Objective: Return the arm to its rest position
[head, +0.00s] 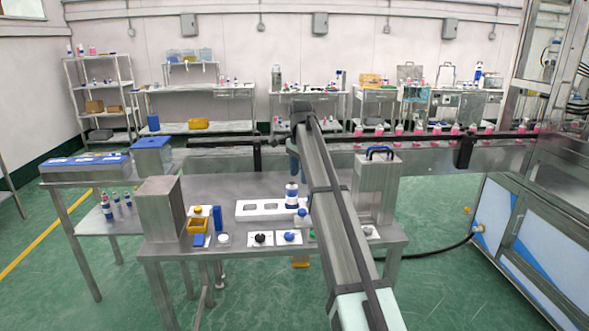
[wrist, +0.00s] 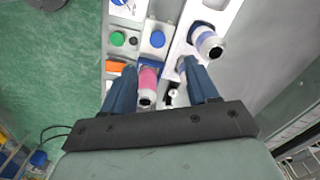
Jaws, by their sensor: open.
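My gripper (wrist: 158,68) shows in the wrist view with its two blue fingers spread wide apart.
A white tray (head: 252,209) holds a blue-and-white bottle (head: 292,196). A large machine (head: 535,240) stands right.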

